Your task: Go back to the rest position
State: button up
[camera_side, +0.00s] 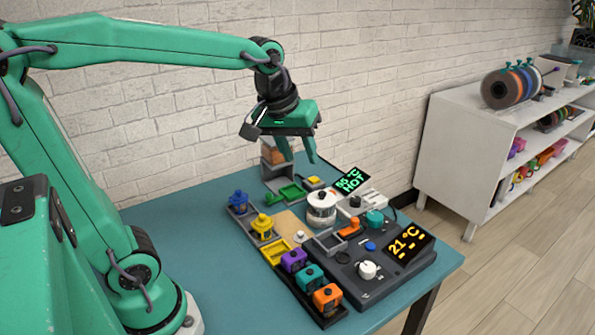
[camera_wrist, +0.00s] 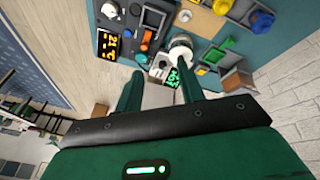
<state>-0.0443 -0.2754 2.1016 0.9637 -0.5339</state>
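My gripper (camera_side: 299,156) hangs above the back of the teal table (camera_side: 205,188) in the side view, fingers pointing down. Its two green fingers are apart with nothing between them. In the wrist view my gripper (camera_wrist: 158,78) also shows open and empty, with two separate fingers. Below it, at the back of the table, are green and yellow pieces and a small display reading "50 °C HOT" (camera_side: 352,180). My arm reaches across from the left, its upper link raised and nearly level.
A white and black round pot (camera_side: 321,207) stands mid-table. A dark control panel with a "21 °C" display (camera_side: 408,245) is at the right. Several coloured blocks, including an orange one (camera_side: 327,298), line the front rack. A white shelf (camera_side: 466,150) stands beyond the table.

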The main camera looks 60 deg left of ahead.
jog(key=s+d+f+m+t, duration=0.1)
jog(key=s+f+m, duration=0.2)
jog(key=s+m, duration=0.3)
jog(key=shift+s+d+m+t, duration=0.25)
jog(key=shift+s+m+t, duration=0.05)
jog(key=shift+s, duration=2.55)
